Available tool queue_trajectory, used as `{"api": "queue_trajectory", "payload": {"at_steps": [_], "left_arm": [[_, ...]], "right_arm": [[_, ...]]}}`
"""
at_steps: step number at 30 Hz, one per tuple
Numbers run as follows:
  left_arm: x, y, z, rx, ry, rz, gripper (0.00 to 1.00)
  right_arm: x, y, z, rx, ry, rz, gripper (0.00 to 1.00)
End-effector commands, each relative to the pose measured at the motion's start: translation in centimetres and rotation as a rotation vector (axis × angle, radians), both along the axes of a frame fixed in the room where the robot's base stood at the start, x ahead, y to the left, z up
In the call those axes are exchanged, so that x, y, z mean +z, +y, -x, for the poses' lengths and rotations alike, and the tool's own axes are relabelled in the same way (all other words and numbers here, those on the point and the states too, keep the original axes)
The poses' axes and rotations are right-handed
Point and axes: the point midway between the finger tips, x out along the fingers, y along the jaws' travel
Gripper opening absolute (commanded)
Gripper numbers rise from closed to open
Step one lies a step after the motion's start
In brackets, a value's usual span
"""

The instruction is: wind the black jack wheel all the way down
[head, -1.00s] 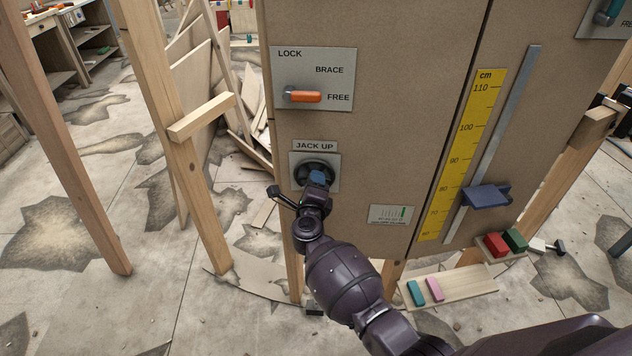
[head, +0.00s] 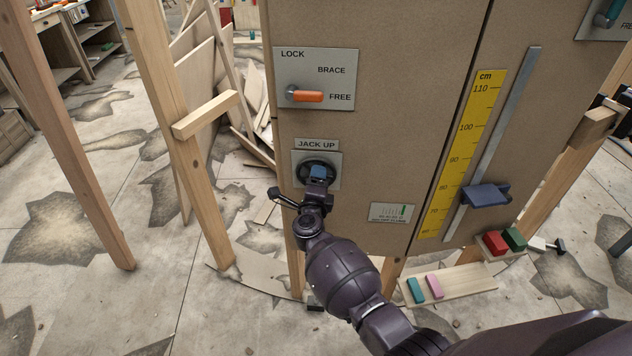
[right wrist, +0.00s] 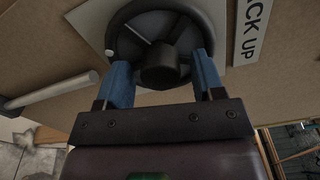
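The black jack wheel (head: 319,170) is on a grey plate under the label "JACK UP" on the brown panel. It also shows in the right wrist view (right wrist: 190,25), with a dark round hub in its middle and a thin light line on its face. My right gripper (head: 317,174) is at the wheel and hides its lower part. In the right wrist view my right gripper (right wrist: 161,65) has its two blue fingers spread apart, one on each side of the hub. A gap shows between fingers and hub; contact with the rim I cannot tell. My left gripper is not in view.
An orange lever (head: 306,96) above points at FREE. A blue slider (head: 487,195) sits low on a rail beside the yellow cm scale (head: 460,150). Wooden posts (head: 180,150) stand left of the panel. A low board (head: 462,285) holds teal and pink blocks.

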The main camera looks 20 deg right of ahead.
Motion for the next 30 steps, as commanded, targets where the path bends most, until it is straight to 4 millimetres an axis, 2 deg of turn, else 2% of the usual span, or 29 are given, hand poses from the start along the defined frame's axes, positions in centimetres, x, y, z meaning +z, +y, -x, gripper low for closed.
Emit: {"api": "queue_trajectory", "payload": {"at_steps": [11, 14, 21, 30], "left_arm": [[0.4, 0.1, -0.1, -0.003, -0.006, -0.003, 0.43], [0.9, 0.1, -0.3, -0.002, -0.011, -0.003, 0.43], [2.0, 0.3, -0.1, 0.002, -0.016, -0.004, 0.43], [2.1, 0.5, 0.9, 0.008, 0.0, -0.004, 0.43]], "right_arm": [[0.1, 0.2, 0.4, 0.0, -0.001, -0.002, 0.63], [0.3, 0.6, 1.3, 0.0, -0.002, -0.001, 0.63], [0.4, 2.2, 5.1, 0.0, -0.002, -0.003, 0.63], [0.2, 3.9, 9.0, -0.001, -0.001, -0.002, 0.63]]}}
